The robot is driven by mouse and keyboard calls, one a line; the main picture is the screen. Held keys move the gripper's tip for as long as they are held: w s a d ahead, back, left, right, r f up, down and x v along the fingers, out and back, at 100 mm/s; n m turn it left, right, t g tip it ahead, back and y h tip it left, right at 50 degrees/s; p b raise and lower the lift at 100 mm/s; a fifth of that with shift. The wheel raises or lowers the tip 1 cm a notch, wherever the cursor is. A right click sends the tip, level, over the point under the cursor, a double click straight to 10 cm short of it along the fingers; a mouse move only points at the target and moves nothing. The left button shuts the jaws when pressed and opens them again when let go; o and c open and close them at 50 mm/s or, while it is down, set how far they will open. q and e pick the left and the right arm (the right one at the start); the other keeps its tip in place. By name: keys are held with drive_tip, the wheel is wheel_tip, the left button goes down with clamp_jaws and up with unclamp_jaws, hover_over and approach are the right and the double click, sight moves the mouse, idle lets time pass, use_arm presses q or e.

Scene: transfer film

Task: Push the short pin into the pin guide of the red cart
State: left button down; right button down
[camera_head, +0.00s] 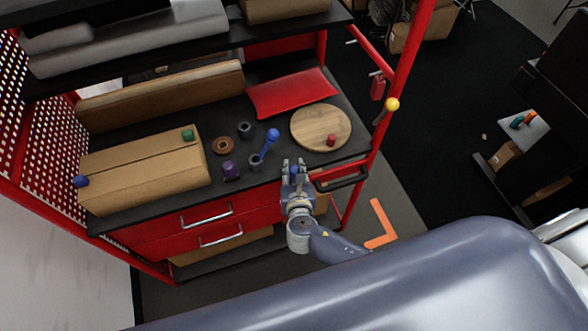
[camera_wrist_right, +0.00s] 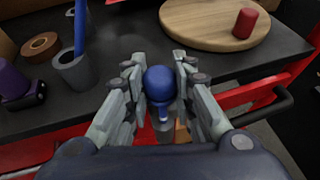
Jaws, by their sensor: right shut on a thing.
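My right gripper (camera_head: 294,172) is shut on a blue ball-headed pin (camera_wrist_right: 160,84), which also shows between the fingers in the head view. A metallic shank shows below the ball in the right wrist view; its lower end is hidden. The gripper is at the front edge of the red cart's (camera_head: 262,216) dark top, left of a dark handle (camera_head: 342,181). I cannot tell whether the pin touches a guide; none shows clearly under the gripper. A longer blue ball-topped pin (camera_head: 270,140) stands tilted in a grey cup (camera_head: 255,162). My left gripper is out of view.
A round wooden board (camera_head: 310,119) with a red cylinder (camera_head: 331,140) lies to the right. A purple piece (camera_head: 231,171), a brown ring (camera_head: 223,146), another grey cup (camera_head: 245,130) and a cardboard box (camera_head: 145,178) are to the left. A red post with a yellow ball (camera_head: 392,104) rises at right.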

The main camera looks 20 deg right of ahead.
drive_tip(key=shift+f+b, duration=0.4)
idle(0.3)
drive_tip(key=shift+r, duration=0.1)
drive_tip(key=shift+r+p, duration=0.35)
drive_tip(key=shift+p, duration=0.1)
drive_tip(key=shift+w+a, duration=0.1)
drive_tip(key=shift+a, duration=0.05)
idle(0.6)
drive_tip(key=shift+f+b, duration=0.35)
drive_tip(key=shift+f, duration=0.05)
idle(0.7)
drive_tip(key=shift+r, duration=0.2)
drive_tip(key=shift+r+p, duration=0.25)
drive_tip(key=shift+p, duration=0.05)
